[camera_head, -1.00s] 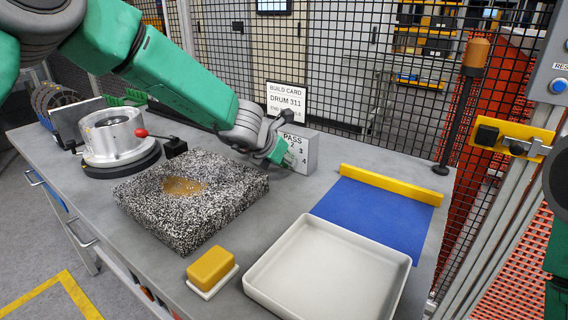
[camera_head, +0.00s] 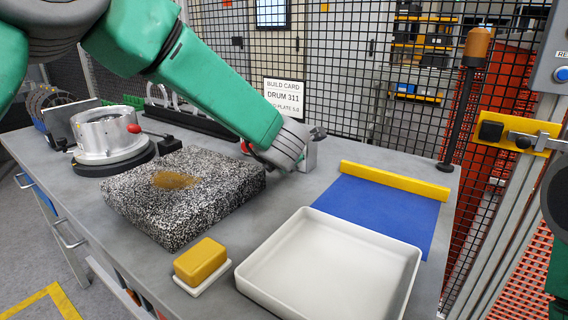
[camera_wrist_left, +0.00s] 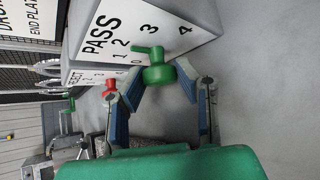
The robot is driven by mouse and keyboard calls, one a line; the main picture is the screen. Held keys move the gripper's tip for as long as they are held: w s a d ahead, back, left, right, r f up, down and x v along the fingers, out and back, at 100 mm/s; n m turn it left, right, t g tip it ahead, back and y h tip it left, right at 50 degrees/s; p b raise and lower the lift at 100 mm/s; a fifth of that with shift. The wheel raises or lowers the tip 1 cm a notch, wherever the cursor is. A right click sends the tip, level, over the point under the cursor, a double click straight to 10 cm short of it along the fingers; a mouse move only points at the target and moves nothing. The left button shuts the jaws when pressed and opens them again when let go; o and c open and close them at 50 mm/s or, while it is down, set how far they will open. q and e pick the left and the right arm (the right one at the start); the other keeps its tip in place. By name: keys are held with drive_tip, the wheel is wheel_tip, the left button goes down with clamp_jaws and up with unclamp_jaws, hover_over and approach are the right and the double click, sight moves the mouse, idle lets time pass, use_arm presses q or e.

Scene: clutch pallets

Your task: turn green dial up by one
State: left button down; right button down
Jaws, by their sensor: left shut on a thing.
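The green dial (camera_wrist_left: 158,73) is on the white PASS face of the grey counter box (camera_wrist_left: 200,15), numbered around the dial. Its pointer arm reaches toward the 2, as far as I can tell. My left gripper (camera_wrist_left: 158,80) has its two blue-padded fingers closed on either side of the dial. In the head view, my left gripper (camera_head: 305,145) is in front of the box and hides the dial and most of the face. My right gripper is out of view.
A speckled block (camera_head: 185,200) and a yellow block on a white dish (camera_head: 200,265) lie in front. A white tray (camera_head: 330,265) and blue mat (camera_head: 380,215) are to the right. A metal drum (camera_head: 105,135) stands left. The build card (camera_head: 284,98) is behind.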

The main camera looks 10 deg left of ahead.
use_arm(q)
drive_tip(key=shift+d, duration=0.1)
idle(0.6)
drive_tip(key=c, duration=1.2)
unclamp_jaws()
drive_tip(key=shift+s+r, duration=0.1)
drive_tip(key=shift+s, duration=0.05)
drive_tip(key=v, duration=1.1)
drive_tip(key=shift+s+d, duration=0.3)
drive_tip(key=shift+s, duration=0.1)
